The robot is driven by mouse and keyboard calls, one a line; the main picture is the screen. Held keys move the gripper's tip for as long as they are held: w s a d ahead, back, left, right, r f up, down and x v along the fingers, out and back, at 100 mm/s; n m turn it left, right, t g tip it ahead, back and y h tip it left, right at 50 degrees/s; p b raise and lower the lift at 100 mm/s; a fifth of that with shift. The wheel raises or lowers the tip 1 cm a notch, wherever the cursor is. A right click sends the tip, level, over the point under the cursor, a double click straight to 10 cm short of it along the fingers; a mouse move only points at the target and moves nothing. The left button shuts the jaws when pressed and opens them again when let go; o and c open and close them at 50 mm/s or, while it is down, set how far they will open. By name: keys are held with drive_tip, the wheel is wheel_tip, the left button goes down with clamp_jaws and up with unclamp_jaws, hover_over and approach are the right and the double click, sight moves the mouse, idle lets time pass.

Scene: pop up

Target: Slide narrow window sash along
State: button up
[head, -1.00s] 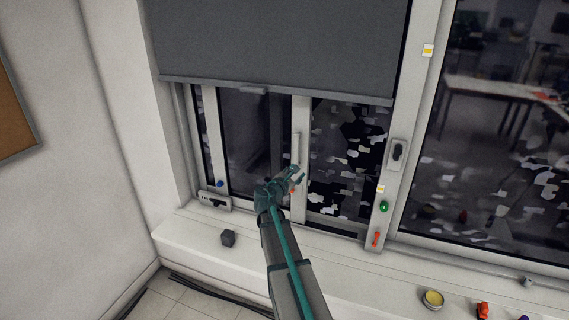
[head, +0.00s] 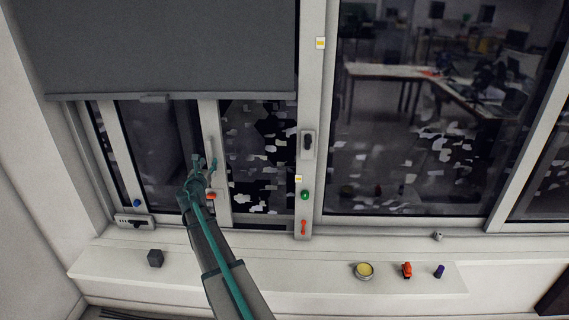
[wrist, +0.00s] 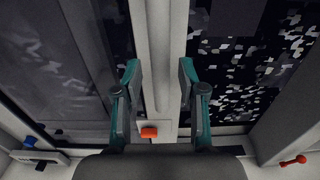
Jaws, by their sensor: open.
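The narrow sash (head: 160,150) is a light-framed pane at the lower left of the window, under the dark blind. Its right stile carries a pale vertical pull bar (head: 211,130). My gripper (head: 205,164) is at the lower part of this bar in the head view. In the wrist view my gripper (wrist: 160,72) is open, one finger on each side of the pale bar (wrist: 150,45) and stile. I cannot tell whether a finger touches it. A small red piece (wrist: 149,132) sits low on the stile, below the fingers.
A dark blind (head: 170,50) covers the upper window. A post with a black handle (head: 307,144), green knob (head: 305,195) and red lever (head: 303,227) stands right. The sill holds a dark cube (head: 155,258), yellow-topped tin (head: 364,270), red item (head: 407,270) and purple item (head: 439,271).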

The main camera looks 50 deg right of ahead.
drive_tip(key=x, duration=0.2)
drive_tip(key=shift+w+d, duration=0.25)
drive_tip(key=shift+d, duration=0.05)
drive_tip(key=shift+s+a, duration=0.1)
drive_tip(key=shift+s, duration=0.05)
clamp_jaws()
drive_tip(key=s+d+b, duration=0.1)
drive_tip(key=s+d, duration=0.4)
drive_tip(key=s, duration=0.3)
drive_tip(key=s+d+b, duration=0.1)
drive_tip(key=s+d, duration=0.5)
drive_tip(key=s, duration=0.3)
drive_tip(key=shift+b, duration=0.35)
idle(0.9)
drive_tip(key=shift+s, duration=0.1)
drive_tip(key=s+d+b, duration=0.1)
drive_tip(key=s+d, duration=0.4)
drive_tip(key=s, duration=0.2)
drive_tip(key=shift+s, duration=0.4)
drive_tip(key=shift+o, duration=1.2)
unclamp_jaws()
drive_tip(key=shift+d, duration=0.1)
